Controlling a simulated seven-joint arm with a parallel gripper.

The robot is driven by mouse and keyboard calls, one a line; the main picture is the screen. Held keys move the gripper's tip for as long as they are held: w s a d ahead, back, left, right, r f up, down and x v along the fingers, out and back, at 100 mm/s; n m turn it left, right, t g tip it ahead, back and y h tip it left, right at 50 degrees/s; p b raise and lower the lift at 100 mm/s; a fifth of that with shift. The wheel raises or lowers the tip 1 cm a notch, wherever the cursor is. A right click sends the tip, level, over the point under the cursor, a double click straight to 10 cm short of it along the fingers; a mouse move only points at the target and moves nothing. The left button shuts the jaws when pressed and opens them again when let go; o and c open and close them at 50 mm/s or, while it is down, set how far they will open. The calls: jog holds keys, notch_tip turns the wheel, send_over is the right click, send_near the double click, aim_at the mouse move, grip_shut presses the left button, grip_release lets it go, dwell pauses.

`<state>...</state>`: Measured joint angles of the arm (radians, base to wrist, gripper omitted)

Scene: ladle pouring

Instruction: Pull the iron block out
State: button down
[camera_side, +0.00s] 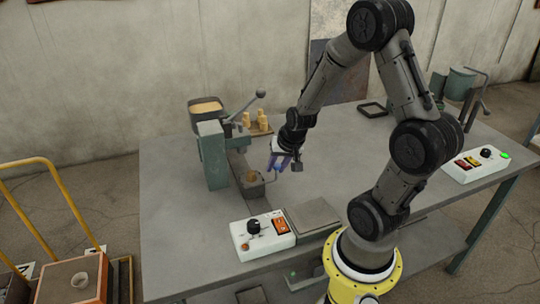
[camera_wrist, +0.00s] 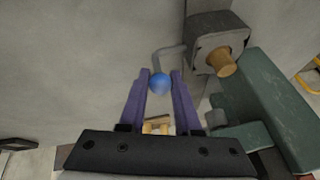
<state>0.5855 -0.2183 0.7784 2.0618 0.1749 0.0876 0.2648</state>
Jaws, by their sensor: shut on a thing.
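The iron block (camera_side: 258,191) is a dark grey block beside the green press, with a brass-coloured piece (camera_side: 252,175) standing in its top. In the wrist view the block (camera_wrist: 208,38) is at upper right, with the brass piece (camera_wrist: 222,62) poking out. A bent grey rod (camera_wrist: 165,58) runs from the block side to a blue ball knob (camera_wrist: 160,84). My gripper (camera_wrist: 161,78) has its purple fingers shut on the blue knob. In the side view my gripper (camera_side: 279,165) is right of the block, and the knob is partly hidden between the fingers.
The green press (camera_side: 212,160) with a lever (camera_side: 246,104) stands left of the block. Behind are a tray of yellow material (camera_side: 206,106) and brass pieces (camera_side: 262,118). A white control box (camera_side: 262,236) and a flat plate (camera_side: 313,215) lie in front.

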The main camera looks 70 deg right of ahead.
jog(key=shift+s+a, duration=1.8)
jog(key=shift+s, duration=0.05)
jog(key=c, duration=0.6)
grip_release()
jog(key=shift+r, duration=0.1)
jog(key=shift+r, duration=0.3)
jog(key=shift+v, duration=6.55)
jog(key=shift+s, duration=0.1)
